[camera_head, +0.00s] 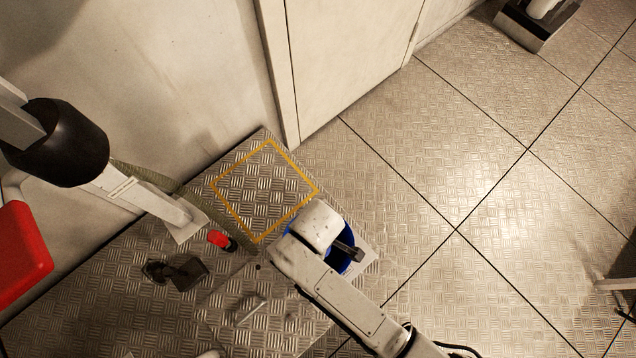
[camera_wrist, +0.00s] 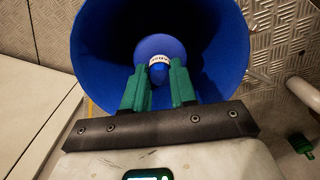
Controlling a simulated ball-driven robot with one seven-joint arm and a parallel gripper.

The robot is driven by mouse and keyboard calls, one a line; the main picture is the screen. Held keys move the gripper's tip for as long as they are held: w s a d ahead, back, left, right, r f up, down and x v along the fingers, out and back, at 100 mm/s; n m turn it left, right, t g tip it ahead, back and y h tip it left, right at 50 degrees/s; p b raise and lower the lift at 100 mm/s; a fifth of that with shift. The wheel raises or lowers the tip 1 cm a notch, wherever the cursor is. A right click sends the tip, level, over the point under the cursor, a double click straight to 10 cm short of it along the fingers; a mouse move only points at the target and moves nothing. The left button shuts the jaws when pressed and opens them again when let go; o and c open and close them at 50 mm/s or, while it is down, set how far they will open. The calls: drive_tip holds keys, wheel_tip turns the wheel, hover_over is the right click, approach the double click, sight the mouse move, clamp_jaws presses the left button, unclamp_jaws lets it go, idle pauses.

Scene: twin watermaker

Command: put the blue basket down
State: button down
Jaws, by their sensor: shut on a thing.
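The blue basket (camera_head: 348,264) is mostly hidden under my arm in the head view, beside the lower right corner of a yellow outlined square (camera_head: 216,190) on the metal platform. In the wrist view the basket (camera_wrist: 222,50) fills the top middle, its round opening facing my wrist. My gripper (camera_wrist: 159,76) reaches into it with two green fingers, shut on the basket's central blue post with a white label. The outlined square is empty. I cannot tell whether the basket's underside touches the platform.
A small red-capped item (camera_head: 218,238) and a dark fitting (camera_head: 178,272) are on the platform left of the basket. A black cylinder (camera_head: 65,142) on a pale post and a red box (camera_head: 20,252) stand at left. Open tiled floor lies to the right.

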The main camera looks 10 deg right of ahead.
drive_tip(key=shift+f+b, duration=0.8)
drive_tip(key=shift+f, duration=1.85)
drive_tip(key=shift+f, duration=0.1)
drive_tip(key=c, duration=0.9)
unclamp_jaws()
wheel_tip(320, 180, up, 12)
drive_tip(key=p, duration=0.4)
